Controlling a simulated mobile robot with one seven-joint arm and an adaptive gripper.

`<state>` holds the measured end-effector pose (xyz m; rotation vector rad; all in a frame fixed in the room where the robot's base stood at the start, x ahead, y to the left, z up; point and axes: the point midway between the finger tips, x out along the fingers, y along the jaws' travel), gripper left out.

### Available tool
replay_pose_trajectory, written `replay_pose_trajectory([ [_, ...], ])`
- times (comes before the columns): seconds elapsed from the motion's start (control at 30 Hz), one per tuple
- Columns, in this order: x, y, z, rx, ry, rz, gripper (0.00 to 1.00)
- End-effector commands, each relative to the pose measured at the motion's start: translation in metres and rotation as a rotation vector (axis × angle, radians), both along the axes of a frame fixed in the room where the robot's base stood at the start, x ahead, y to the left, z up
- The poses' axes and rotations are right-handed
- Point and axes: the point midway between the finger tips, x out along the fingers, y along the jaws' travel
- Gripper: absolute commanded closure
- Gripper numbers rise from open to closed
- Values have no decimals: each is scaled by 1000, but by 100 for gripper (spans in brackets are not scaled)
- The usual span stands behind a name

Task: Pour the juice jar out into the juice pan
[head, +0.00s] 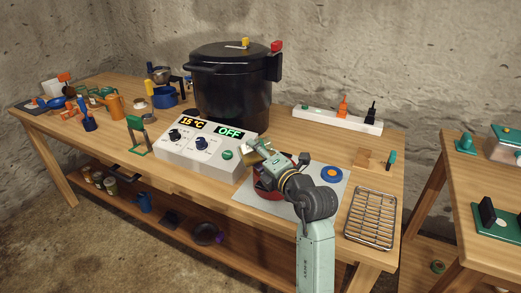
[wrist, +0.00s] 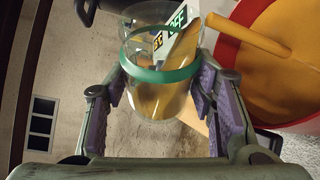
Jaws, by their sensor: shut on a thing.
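My gripper (wrist: 157,88) is shut on the juice jar (wrist: 160,75), a clear glass jar with a green band, one purple-padded finger on each side. The jar is tipped, and orange juice lies along one side inside it. An orange stream (wrist: 245,34) runs from near the jar's mouth into the red juice pan (wrist: 300,118), which holds orange juice. In the head view, my gripper (head: 262,153) is above the pan (head: 263,187), and the arm hides much of the pan. The jar is hard to make out there.
A white control box (head: 205,150) reading 15 °C and OFF stands left of the pan. A big black pot (head: 233,90) is behind it. A blue-and-orange ring (head: 331,174) lies on the grey mat right of the pan, with a wire rack (head: 371,217) beyond.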

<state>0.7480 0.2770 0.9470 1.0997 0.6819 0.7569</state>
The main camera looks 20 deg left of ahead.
Motion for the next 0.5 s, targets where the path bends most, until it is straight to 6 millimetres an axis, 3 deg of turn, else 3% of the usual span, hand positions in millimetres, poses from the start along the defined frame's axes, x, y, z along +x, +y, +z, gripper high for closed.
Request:
replay_pose_trajectory([
  [0.5, 2, -2, 8, 127, 94, 0, 100],
])
